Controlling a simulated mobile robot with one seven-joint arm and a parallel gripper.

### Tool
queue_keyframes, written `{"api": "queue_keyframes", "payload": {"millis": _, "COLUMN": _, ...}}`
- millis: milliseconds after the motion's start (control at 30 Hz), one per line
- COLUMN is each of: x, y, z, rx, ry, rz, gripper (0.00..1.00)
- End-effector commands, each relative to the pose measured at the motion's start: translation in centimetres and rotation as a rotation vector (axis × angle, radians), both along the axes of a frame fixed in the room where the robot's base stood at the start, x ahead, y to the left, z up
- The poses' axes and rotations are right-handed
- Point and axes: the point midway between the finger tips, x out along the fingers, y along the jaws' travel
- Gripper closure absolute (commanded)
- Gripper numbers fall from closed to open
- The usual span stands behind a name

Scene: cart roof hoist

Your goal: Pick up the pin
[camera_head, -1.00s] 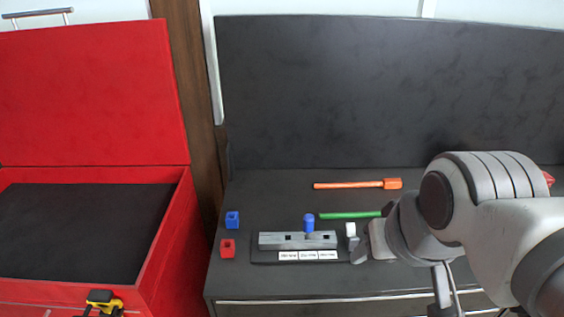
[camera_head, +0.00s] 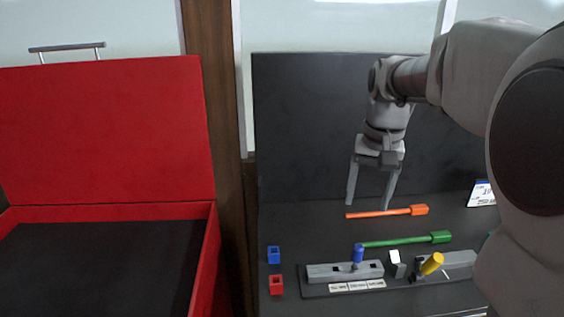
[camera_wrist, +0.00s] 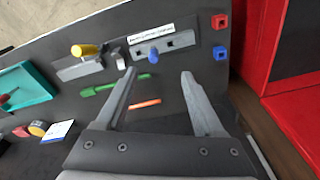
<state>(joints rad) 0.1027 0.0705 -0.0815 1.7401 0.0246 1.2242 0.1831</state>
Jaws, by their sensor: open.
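A blue pin (camera_head: 358,254) with a rounded head stands upright in the grey slotted block (camera_head: 325,272), near the block's right part. The pin (camera_wrist: 153,55) and block (camera_wrist: 180,40) also show in the wrist view. The pin's lower end is hidden in the block. My gripper (camera_head: 369,205) hangs with its fingers pointing down, raised behind the block near the orange tool. It is open and empty. In the wrist view, the pin lies beyond the gap between my fingertips (camera_wrist: 159,73), apart from them.
A yellow-knobbed part (camera_head: 432,264) and a white-topped lever (camera_head: 396,258) stand right of the pin. A green tool (camera_head: 405,241) and orange tool (camera_head: 385,213) lie behind. Blue (camera_head: 274,254) and red (camera_head: 277,285) cubes sit left. A red chest (camera_head: 212,260) stands further left.

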Motion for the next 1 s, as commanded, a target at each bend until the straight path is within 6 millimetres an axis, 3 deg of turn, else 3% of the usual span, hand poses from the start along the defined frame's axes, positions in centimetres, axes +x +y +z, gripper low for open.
{"api": "queue_keyframes", "payload": {"millis": 100, "x": 2.6, "y": -1.4, "z": -1.4, "rx": 0.005, "ry": 0.054, "rz": -0.048, "gripper": 0.31}}
{"api": "queue_keyframes", "payload": {"millis": 300, "x": 4.7, "y": -2.7, "z": -2.7, "rx": 0.008, "ry": 0.101, "rz": -0.093, "gripper": 0.31}}
{"api": "queue_keyframes", "payload": {"millis": 467, "x": 5.0, "y": -2.9, "z": -4.2, "rx": 0.008, "ry": 0.113, "rz": -0.101, "gripper": 0.31}}
{"api": "queue_keyframes", "payload": {"millis": 800, "x": 4.9, "y": -2.9, "z": -11.3, "rx": 0.009, "ry": 0.114, "rz": -0.101, "gripper": 0.31}}
{"api": "queue_keyframes", "payload": {"millis": 1000, "x": 5.0, "y": -2.9, "z": -14.4, "rx": 0.008, "ry": 0.110, "rz": -0.100, "gripper": 0.31}}
